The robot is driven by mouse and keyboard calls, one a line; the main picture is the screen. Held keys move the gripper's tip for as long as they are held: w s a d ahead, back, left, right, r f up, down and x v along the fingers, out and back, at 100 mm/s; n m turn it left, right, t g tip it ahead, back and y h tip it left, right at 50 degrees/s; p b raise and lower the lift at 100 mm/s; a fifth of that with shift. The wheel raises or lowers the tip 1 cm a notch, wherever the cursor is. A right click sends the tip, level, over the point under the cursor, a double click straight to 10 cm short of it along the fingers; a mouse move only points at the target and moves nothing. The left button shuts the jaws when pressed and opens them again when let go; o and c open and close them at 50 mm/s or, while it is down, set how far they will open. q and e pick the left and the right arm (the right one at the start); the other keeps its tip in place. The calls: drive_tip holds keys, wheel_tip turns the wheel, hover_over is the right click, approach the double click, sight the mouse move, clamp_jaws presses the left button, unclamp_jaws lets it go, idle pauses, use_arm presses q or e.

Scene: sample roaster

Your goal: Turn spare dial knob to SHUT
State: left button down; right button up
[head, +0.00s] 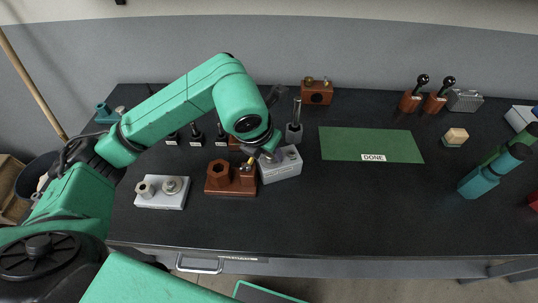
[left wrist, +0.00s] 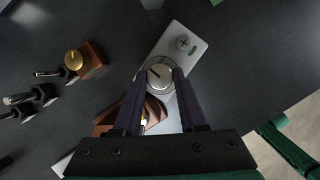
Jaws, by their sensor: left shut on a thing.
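The dial knob (left wrist: 160,72) is round and silver, with a dark pointer line across its face. It sits on a light grey block (left wrist: 196,52) that also carries a cross-marked round part (left wrist: 185,43) and a small green mark. My left gripper (left wrist: 159,75) is shut on the knob, one dark finger on each side. In the head view the gripper (head: 270,156) comes down over the grey block (head: 281,174) and hides most of the knob. No SHUT lettering is readable. My right gripper is not clearly in view.
A brown block with a hexagonal part (head: 218,174) stands just left of the grey block. A pale plate (head: 150,201) lies further left. A dark post (head: 294,133) stands close behind. The green DONE mat (head: 345,142) is clear, and the front table is open.

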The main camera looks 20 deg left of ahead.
use_arm(q)
drive_tip(key=n+b, duration=0.1)
drive_tip(key=n+y+b, duration=0.1)
drive_tip(key=n, duration=0.1)
drive_tip(key=shift+d+f+n+y, duration=0.1)
drive_tip(key=shift+d+n+y, duration=0.05)
drive_tip(key=shift+n+y, duration=0.55)
drive_tip(key=shift+n, duration=0.6)
drive_tip(key=shift+d+r+n, duration=0.1)
drive_tip(key=shift+r+n, duration=0.1)
drive_tip(key=shift+n, duration=0.2)
drive_tip(key=n+y+p, duration=0.1)
drive_tip(key=n+p, duration=0.1)
drive_tip(key=n, duration=0.1)
drive_tip(key=shift+w+r+g, duration=0.1)
drive_tip(key=shift+r+g, duration=0.05)
drive_tip(key=shift+g, duration=0.15)
drive_tip(key=shift+d+f+n+g+y+p, duration=0.15)
drive_tip(key=shift+n+y+p, duration=0.25)
drive_tip(key=shift+n, duration=0.45)
drive_tip(key=shift+a+f+n+g+y+p, duration=0.1)
drive_tip(key=shift+n+g+y+p, duration=0.3)
drive_tip(key=shift+n, duration=0.45)
drive_tip(key=shift+d, duration=0.1)
drive_tip(key=shift+c, duration=2.3)
unclamp_jaws()
